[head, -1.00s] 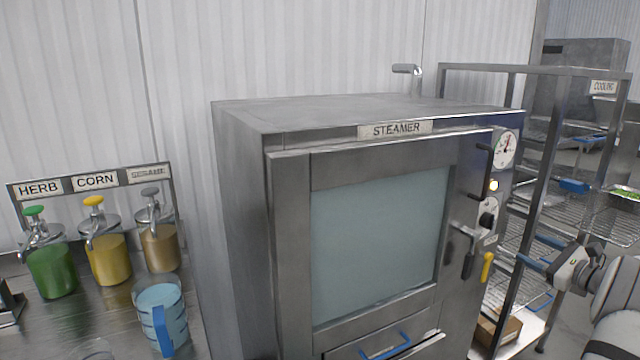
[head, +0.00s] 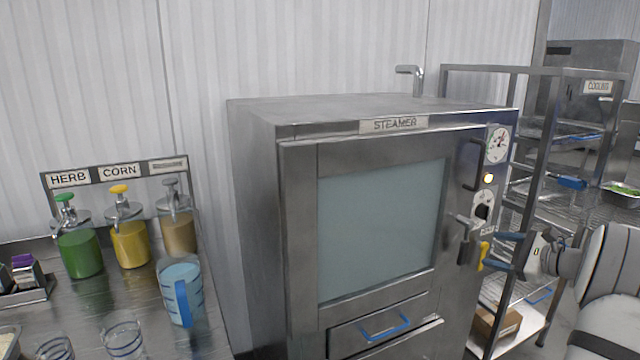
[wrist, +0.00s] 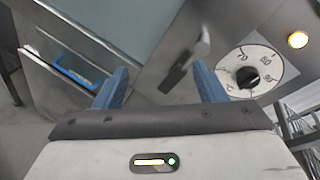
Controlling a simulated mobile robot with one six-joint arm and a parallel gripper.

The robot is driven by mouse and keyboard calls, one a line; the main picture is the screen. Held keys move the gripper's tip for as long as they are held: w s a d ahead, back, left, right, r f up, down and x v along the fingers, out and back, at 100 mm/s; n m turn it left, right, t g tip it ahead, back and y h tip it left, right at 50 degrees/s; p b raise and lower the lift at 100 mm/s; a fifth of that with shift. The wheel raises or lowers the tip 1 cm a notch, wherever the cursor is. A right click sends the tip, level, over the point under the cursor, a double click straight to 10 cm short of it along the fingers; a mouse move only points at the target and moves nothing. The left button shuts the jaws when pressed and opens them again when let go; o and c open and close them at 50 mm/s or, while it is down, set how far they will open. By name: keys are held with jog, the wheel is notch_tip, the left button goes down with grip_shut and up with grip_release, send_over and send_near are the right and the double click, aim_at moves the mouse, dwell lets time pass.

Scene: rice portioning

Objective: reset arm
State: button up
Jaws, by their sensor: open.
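My gripper (head: 507,252) is at the right of the head view, in front of the right side of the steamer (head: 255,200). Its two blue fingers are spread apart with nothing between them; they also show in the wrist view (wrist: 160,88). The steamer's door is shut, with a pale glass window (head: 380,230). The black-tipped lever (head: 465,240) and a yellow handle (head: 484,255) are close to the fingertips in the head view; whether they touch is not clear. In the wrist view the temperature dial (wrist: 248,77) is right of the fingers.
A rack marked cooling (head: 545,130) stands right of the steamer, holding a tray of green food (head: 622,192). On the left counter are green (head: 80,252), yellow (head: 130,243) and brown (head: 178,230) pump bottles and a blue jug (head: 181,290). The steamer's lower drawer has a blue handle (head: 384,328).

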jog(key=s+a+n+g+h, duration=0.1)
jog(key=s+a+n+g, duration=0.4)
jog(key=a, duration=0.8)
jog(key=s+a+n+g+h, duration=0.1)
jog(key=s+a+n+g, duration=0.5)
jog(key=a, duration=0.7)
jog(key=s+a+f+n+h, duration=0.2)
jog(key=s+n, duration=0.3)
jog(key=s, duration=0.5)
jog(key=s+a+f+n+t+h, duration=0.1)
jog(key=s+a+n+h, duration=0.3)
jog(key=s, duration=0.6)
jog(key=shift+s+f+n, duration=0.35)
jog(key=shift+f+n, duration=0.4)
jog(key=shift+n, duration=0.35)
